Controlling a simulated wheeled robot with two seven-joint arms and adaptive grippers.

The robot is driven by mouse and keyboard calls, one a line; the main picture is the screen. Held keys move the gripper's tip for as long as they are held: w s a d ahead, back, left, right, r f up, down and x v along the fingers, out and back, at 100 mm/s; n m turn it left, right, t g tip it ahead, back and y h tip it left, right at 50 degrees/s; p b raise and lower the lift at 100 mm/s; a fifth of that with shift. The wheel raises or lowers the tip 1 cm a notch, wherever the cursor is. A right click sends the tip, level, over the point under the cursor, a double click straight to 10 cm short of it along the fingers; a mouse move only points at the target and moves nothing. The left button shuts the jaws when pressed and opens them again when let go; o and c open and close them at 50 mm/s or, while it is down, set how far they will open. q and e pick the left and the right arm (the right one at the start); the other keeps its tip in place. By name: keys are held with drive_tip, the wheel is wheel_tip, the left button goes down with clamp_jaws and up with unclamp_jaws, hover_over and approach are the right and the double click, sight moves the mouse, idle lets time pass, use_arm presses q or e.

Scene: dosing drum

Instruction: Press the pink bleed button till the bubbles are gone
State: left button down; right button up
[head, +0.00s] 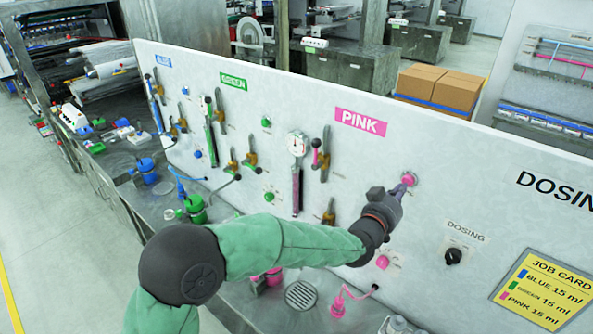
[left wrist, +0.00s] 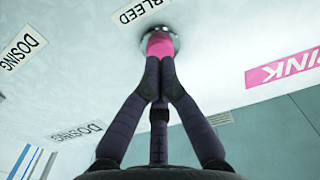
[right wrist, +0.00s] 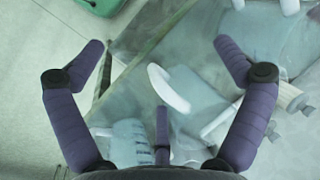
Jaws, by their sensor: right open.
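The pink bleed button (head: 409,179) sits on the white panel, right of the PINK sign (head: 360,121). In the left wrist view the pink button (left wrist: 160,46) stands in a metal ring under a BLEED label (left wrist: 138,10). My left gripper (head: 403,189) is at the button, its fingertips (left wrist: 163,92) together and at the button's face; whether it is pushed in I cannot tell. A sight tube with pink in it (head: 297,190) hangs below a round gauge; bubbles are too small to make out. My right gripper (right wrist: 162,62) is open and empty, away from the panel.
A second pink button (head: 382,262) and a black DOSING knob (head: 453,256) are lower on the panel. A yellow job card (head: 543,289) is at the right. Below the right gripper are blurred pale, bottle-like shapes (right wrist: 245,50) and a grey surface.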

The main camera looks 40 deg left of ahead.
use_arm(q)
drive_tip(key=s, duration=0.7)
drive_tip(key=shift+s+b, duration=0.15)
drive_tip(key=shift+b, duration=0.25)
drive_tip(key=shift+a, duration=0.1)
